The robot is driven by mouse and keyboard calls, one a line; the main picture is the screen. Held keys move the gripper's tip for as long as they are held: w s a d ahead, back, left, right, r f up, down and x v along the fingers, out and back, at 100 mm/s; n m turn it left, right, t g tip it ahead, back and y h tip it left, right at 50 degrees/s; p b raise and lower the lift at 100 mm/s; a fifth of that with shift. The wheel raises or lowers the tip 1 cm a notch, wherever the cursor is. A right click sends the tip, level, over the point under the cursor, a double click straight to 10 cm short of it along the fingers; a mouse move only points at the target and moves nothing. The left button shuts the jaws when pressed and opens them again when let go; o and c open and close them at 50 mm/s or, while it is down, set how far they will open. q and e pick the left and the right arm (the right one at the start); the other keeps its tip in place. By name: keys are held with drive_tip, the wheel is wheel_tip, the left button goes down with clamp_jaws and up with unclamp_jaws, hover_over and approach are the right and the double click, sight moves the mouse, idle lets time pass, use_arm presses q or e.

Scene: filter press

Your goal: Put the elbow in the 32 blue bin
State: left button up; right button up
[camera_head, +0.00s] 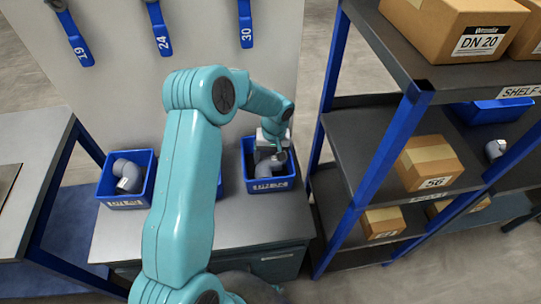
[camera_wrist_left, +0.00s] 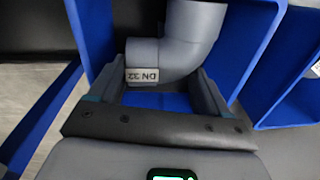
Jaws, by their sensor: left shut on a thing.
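A grey pipe elbow (camera_wrist_left: 185,45) has a "DN 32" tag in the left wrist view. My left gripper (camera_wrist_left: 160,88) is shut on it, with one finger on each side. In the head view my left gripper (camera_head: 272,145) reaches down at a blue bin (camera_head: 271,185) on the right of the grey bench. The grey elbow (camera_head: 264,170) shows inside that bin's outline, under the gripper. Blue bin walls (camera_wrist_left: 252,55) surround the elbow in the wrist view. Whether the elbow touches the bin floor I cannot tell. The bin's front label is too small to read surely. My right gripper is not in view.
Another blue bin (camera_head: 125,202) with a grey elbow (camera_head: 128,175) stands at the bench's left. My arm hides most of a bin between them. A shelf rack (camera_head: 385,150) with boxes stands close on the right.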

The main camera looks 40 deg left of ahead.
use_arm(q)
drive_tip(key=shift+f, duration=0.1)
drive_tip(key=o, duration=1.1)
drive_tip(key=shift+c, duration=0.2)
wheel_tip(320, 180, up, 12)
drive_tip(key=shift+w+d+b, duration=0.35)
drive_tip(key=shift+d+b, duration=0.05)
